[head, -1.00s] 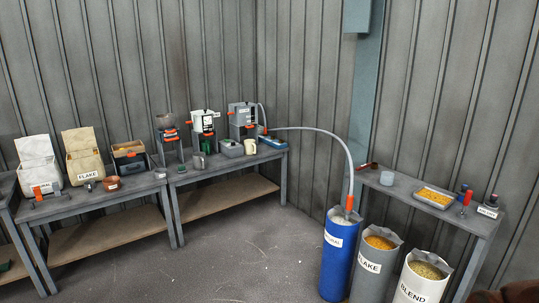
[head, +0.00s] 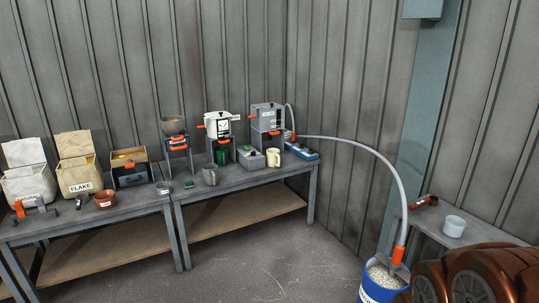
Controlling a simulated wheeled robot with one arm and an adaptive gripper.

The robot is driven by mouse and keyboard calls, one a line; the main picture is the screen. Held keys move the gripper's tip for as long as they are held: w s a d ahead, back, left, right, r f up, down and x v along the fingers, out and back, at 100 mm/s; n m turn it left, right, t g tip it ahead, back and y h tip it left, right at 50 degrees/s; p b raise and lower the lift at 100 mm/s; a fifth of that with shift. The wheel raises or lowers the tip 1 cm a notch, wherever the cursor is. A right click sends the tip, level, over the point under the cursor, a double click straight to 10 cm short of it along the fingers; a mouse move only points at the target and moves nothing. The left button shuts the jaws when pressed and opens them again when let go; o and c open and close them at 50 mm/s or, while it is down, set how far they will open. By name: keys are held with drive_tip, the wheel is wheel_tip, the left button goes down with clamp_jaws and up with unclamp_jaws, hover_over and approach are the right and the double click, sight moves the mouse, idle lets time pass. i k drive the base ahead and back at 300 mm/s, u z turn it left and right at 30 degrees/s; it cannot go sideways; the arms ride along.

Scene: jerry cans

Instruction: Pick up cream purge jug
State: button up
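A small cream jug (head: 274,156) stands upright on the right end of the middle bench, beside a grey box and below the grey hopper machine. Its handle side is hard to make out at this size. A grey jug (head: 209,175) stands on the same bench further left. My gripper is not in view; only brown rounded parts, which look like my arm, show in the lower right corner, well away from the jug.
A pale hose (head: 368,152) arches from there to a blue drum (head: 381,287) of pellets. The floor (head: 270,255) before the bench is clear.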

sight(273, 157)
drive_tip(key=u, duration=0.3)
drive_tip(key=i, duration=1.9)
drive_tip(key=u, duration=0.3)
drive_tip(key=i, duration=1.75)
drive_tip(key=z, duration=0.05)
